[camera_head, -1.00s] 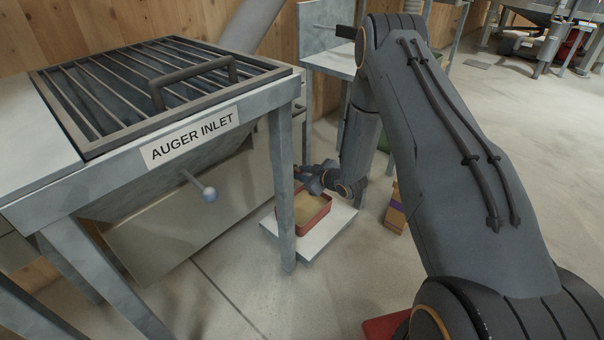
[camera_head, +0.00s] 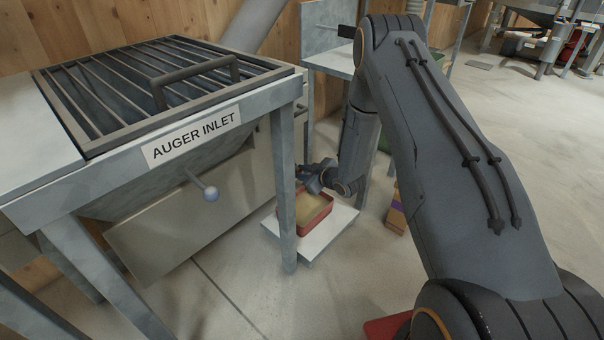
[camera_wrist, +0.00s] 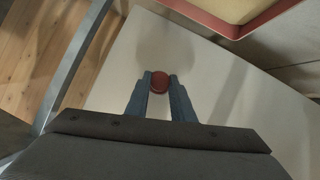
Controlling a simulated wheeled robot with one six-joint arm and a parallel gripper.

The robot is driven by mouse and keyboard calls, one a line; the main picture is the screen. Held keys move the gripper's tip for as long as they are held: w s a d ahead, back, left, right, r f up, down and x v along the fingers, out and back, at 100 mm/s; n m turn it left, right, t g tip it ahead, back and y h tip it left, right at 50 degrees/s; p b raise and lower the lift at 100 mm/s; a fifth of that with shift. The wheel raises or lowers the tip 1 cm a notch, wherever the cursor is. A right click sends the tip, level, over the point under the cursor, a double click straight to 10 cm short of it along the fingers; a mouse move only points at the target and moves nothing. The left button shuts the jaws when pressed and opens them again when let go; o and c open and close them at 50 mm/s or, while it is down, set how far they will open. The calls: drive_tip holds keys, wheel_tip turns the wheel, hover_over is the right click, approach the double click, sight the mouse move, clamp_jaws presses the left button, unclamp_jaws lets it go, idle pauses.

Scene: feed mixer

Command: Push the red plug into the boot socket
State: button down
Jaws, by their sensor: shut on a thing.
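The red plug (camera_wrist: 159,82) shows in the wrist view as a small round red end between the fingertips. My gripper (camera_wrist: 159,88) is shut on it, with one blue-grey finger on each side. Below it lies the pale board (camera_wrist: 120,70), with what looks like a shadow close by; I cannot tell the gap between them. In the head view my gripper (camera_head: 313,174) is low behind the table leg, beside the red tray, and the plug cannot be made out there. I cannot identify the boot socket in either view.
A red tray (camera_head: 327,222) with tan contents stands on the low white platform (camera_head: 335,236). The auger inlet table (camera_head: 125,172) and its leg (camera_head: 284,200) stand to the left. A small orange-brown box (camera_head: 396,220) is on the floor right of the platform.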

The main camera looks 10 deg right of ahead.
drive_tip(key=shift+w, duration=0.1)
drive_tip(key=c, duration=1.5)
unclamp_jaws()
drive_tip(key=shift+o, duration=0.2)
drive_tip(key=p+v, duration=0.3)
drive_tip(key=v, duration=0.4)
drive_tip(key=shift+s+r, duration=0.2)
drive_tip(key=shift+s, duration=0.15)
drive_tip(key=shift+d, duration=0.1)
